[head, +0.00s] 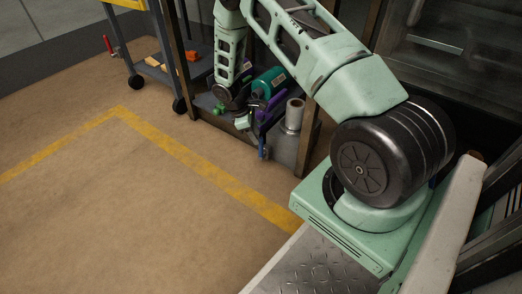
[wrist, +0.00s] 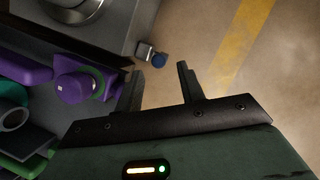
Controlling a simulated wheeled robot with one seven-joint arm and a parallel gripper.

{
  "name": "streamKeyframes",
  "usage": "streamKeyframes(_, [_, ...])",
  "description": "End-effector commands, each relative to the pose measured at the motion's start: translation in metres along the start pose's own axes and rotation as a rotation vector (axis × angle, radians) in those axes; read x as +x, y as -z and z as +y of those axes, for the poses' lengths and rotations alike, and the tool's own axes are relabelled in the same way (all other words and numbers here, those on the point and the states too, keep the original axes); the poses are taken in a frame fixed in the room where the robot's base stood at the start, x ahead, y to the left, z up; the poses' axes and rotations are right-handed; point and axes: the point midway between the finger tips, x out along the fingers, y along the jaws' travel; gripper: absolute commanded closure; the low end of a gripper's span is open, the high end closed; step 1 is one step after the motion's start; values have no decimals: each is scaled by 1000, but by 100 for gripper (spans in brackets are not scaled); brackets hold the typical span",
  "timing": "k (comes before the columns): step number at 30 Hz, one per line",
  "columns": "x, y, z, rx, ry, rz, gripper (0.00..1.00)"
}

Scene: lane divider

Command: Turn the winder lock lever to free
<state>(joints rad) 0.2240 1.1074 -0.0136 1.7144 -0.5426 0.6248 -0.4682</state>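In the wrist view my gripper (wrist: 160,76) is open, its two dark fingers apart with nothing between them. A small metal piece with a round blue end (wrist: 159,61), which looks like the lock lever, sits just beyond the fingertips at the edge of the machine, not touching them. In the head view a small blue part (head: 264,152) shows low on the machine front. The purple winder part (wrist: 75,87) with a green ring lies left of my fingers. My gripper is small and partly hidden in the head view, and the lever's setting cannot be read.
A grey roll (head: 294,115) and a teal cylinder (head: 268,82) sit on the machine's low deck. A dark post (head: 307,140) stands at its right corner. A wheeled cart (head: 155,70) is behind left. The floor inside the yellow line (head: 205,168) is clear.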

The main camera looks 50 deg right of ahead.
Motion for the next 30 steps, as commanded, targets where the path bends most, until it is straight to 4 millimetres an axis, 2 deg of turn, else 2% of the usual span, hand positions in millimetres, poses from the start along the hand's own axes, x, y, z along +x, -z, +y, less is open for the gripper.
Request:
streamKeyframes(1, [17,2,0,1,2,-1,61])
streamKeyframes(3, [29,2,0,1,1,-1,61])
streamKeyframes(9, [53,1,0,0,0,-1,61])
streamKeyframes(14, [60,1,0,0,0,1,61])
streamKeyframes(22, [60,0,0,0,0,1,61])
streamKeyframes(23, [60,0,0,0,0,1,67])
streamKeyframes(26, [60,0,0,0,0,1,95])
streamKeyframes(27, [60,0,0,0,0,1,100])
streamKeyframes(30, [60,0,0,0,0,1,100])
